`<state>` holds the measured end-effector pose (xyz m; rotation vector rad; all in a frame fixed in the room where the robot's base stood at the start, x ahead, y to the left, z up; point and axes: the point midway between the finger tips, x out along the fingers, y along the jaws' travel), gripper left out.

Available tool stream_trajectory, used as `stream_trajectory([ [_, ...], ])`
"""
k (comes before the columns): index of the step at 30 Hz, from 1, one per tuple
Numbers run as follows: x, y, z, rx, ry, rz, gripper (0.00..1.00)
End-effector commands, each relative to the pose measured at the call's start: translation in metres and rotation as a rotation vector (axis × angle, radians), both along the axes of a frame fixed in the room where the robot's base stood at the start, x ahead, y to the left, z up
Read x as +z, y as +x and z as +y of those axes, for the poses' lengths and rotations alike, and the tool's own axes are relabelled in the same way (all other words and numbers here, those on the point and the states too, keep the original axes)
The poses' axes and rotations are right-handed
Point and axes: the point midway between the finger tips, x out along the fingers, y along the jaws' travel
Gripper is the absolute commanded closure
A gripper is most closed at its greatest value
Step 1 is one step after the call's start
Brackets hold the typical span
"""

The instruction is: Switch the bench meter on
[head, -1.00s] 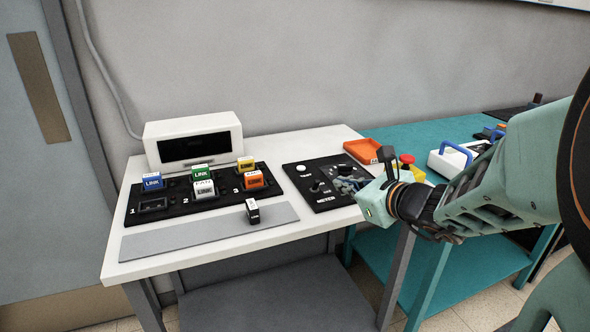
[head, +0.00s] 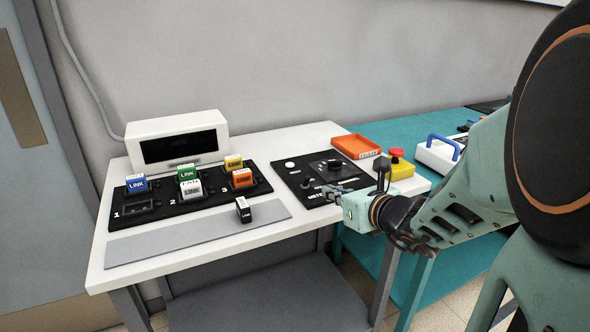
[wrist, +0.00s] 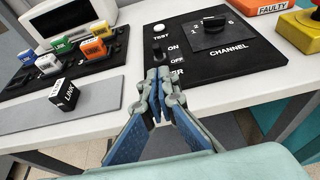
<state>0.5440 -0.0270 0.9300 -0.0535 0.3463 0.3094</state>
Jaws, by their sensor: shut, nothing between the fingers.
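The bench meter's black control panel (head: 291,174) lies on the right part of the white bench. In the wrist view it carries a white TEST button (wrist: 159,29), a toggle switch (wrist: 157,52) beside ON and OFF labels, and a black CHANNEL knob (wrist: 213,22). The white display box (head: 178,124) stands at the back left with a dark screen. My gripper (wrist: 157,76) is shut and empty. Its fingertips are just in front of the switch in the wrist view, partly over the METER label. I cannot tell whether they touch the panel.
A black board (head: 214,199) holds several coloured LINK blocks in numbered bays. An orange FAULTY tray (head: 352,141) and a yellow box with a red button (head: 397,166) are at the right.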

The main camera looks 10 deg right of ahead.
Motion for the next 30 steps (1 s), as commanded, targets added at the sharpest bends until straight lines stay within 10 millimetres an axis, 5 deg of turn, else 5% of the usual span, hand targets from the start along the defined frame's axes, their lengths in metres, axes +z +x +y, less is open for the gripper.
stream_trajectory([
  [13,-0.027,0.065,0.023,0.004,-0.001,0.000,1.00],
  [30,-0.027,0.074,0.025,0.002,-0.002,0.001,1.00],
])
